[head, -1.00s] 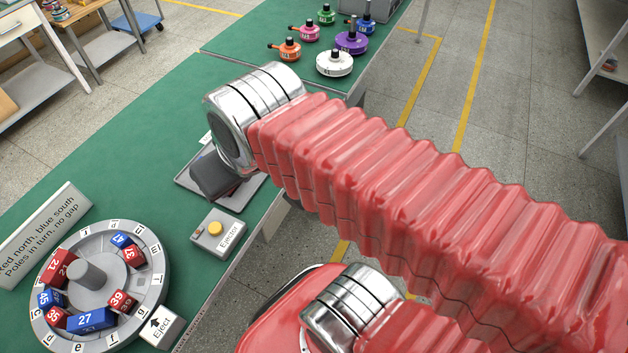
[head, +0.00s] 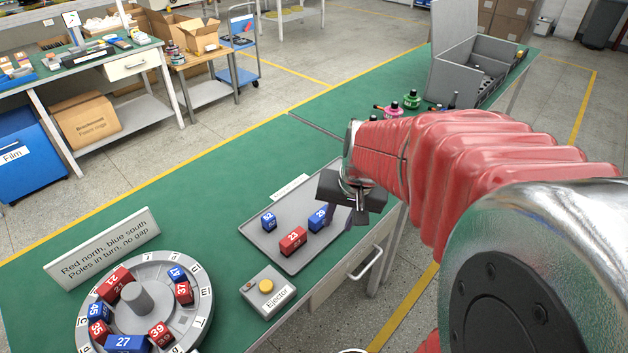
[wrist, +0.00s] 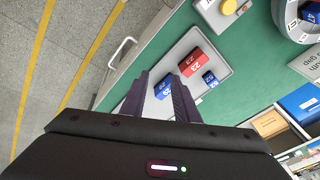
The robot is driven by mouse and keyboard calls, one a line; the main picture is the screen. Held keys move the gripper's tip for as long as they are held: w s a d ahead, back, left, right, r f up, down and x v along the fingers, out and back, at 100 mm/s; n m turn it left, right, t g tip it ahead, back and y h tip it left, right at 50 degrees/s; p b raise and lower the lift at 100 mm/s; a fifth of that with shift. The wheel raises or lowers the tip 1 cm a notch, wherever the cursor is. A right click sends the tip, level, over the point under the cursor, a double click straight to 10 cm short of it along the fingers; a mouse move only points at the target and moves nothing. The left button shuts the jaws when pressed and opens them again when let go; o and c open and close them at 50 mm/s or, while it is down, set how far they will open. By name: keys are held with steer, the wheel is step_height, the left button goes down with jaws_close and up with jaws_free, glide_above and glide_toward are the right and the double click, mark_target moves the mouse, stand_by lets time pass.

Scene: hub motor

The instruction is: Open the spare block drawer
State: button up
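A pale drawer front (head: 330,286) with a metal bar handle (head: 367,263) sits under the green table's near edge, below the grey tray. It looks shut; no label is readable on it. The handle also shows in the wrist view (wrist: 122,52), left of the fingers. My gripper (head: 342,214) is above the tray's right end, close to a blue block and back from the handle. In the wrist view its two dark fingers (wrist: 160,100) are apart, with the blue block seen in the gap; whether they touch it I cannot tell.
The grey tray (head: 262,238) holds a red block (head: 293,241) and two blue blocks. The ejector box (head: 264,291) and the round block wheel (head: 190,325) stand nearby. The floor beside the handle is clear. Another bench with a drawer (head: 128,66) stands behind.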

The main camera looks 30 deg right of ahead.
steer(key=d+f+m, duration=0.4)
steer(key=d+f, duration=0.3)
steer(key=d, duration=0.1)
steer(key=m+g, duration=0.1)
steer(key=m, duration=0.2)
glide_above(370, 264)
steer(key=s+d, duration=0.1)
steer(key=s, duration=0.2)
step_height(370, 264, down, 7)
steer(key=shift+d+r+y, duration=0.1)
steer(key=shift+r+y, duration=0.05)
steer(key=shift+y, duration=0.25)
steer(key=shift+w, duration=0.1)
steer(key=shift+x, duration=6.85)
jaws_close()
